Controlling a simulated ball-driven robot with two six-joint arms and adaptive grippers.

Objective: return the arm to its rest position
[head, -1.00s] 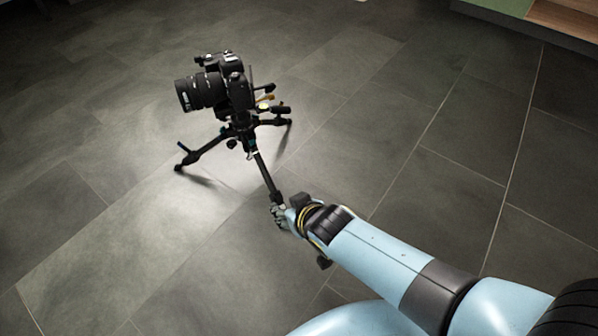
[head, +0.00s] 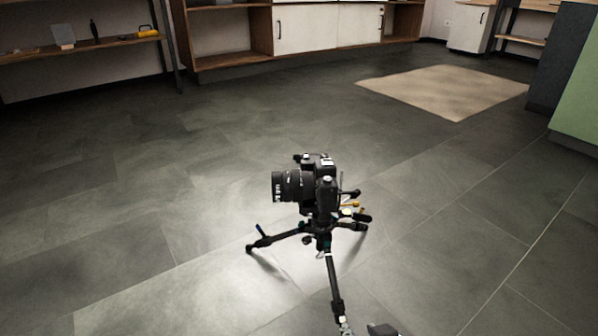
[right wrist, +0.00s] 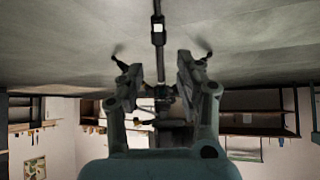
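A black camera (head: 322,190) with a long lens pointing left sits upright on a small black tripod (head: 331,275), whose legs are spread on the floor. My right gripper (head: 345,326) shows only in part at the bottom edge of the head view, by the lower end of the near leg. In the right wrist view, which is upside down, my right gripper (right wrist: 158,75) has its fingers apart. The near tripod leg (right wrist: 157,30) runs between them, with gaps on both sides. Whether it lies within their reach is unclear. My left gripper is not in view.
The grey tiled floor is clear around the tripod. A beige rug (head: 445,90) lies farther back right. A wooden shelf (head: 85,45) and white-doored cabinets (head: 315,30) line the back. A green-sided unit (head: 577,85) stands at the right edge.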

